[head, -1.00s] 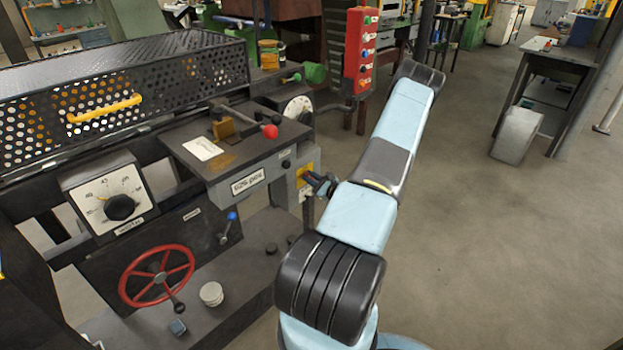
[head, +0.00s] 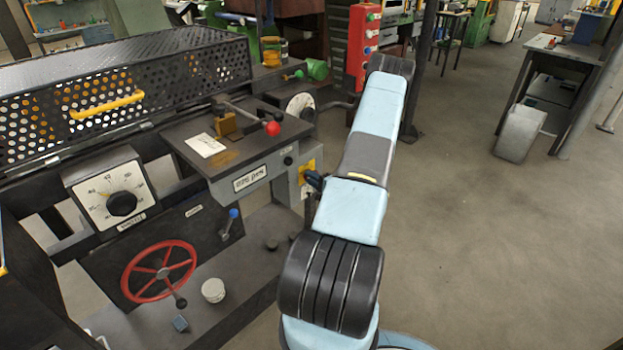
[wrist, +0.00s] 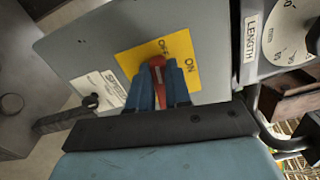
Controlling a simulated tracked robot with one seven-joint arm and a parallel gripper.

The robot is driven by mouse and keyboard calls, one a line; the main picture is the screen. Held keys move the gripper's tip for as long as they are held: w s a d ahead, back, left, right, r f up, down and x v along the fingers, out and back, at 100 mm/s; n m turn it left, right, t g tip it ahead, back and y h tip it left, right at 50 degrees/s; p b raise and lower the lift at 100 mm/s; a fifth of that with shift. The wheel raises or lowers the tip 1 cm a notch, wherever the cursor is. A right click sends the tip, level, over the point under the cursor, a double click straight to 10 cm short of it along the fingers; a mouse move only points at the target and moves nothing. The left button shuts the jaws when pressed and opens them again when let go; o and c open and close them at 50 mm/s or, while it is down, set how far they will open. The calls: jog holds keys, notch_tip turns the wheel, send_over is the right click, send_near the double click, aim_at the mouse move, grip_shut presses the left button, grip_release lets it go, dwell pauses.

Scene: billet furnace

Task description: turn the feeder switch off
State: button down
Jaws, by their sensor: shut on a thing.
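The feeder switch is a red lever (wrist: 157,80) on a yellow plate (wrist: 133,62) marked OFF and ON, fixed to a grey box (wrist: 92,52). My gripper (wrist: 159,76) has its two blue fingers shut on the red lever, one on each side. OFF is printed just above the fingertips in the wrist view, and ON lies to their right. The fingers hide part of the lever, so its exact setting is hard to tell. In the head view the yellow plate (head: 306,171) shows beside my arm, which hides most of the gripper.
A red push-button box (head: 362,50) stands on a post behind my arm. A lever with a red ball (head: 271,128), a dial (head: 110,197) and a red handwheel (head: 158,272) are on the machine to the left. Open floor lies to the right.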

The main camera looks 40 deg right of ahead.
jog(key=shift+a+f+n, duration=0.3)
jog(key=shift+n, duration=0.6)
jog(key=shift+s, duration=0.1)
jog(key=c, duration=1.4)
grip_release()
jog(key=o, duration=0.3)
jog(key=shift+d, duration=0.2)
jog(key=shift+o, duration=0.2)
jog(key=shift+r, duration=0.1)
jog(key=s+d, duration=0.1)
jog(key=s, duration=1.2)
jog(key=shift+s, duration=0.3)
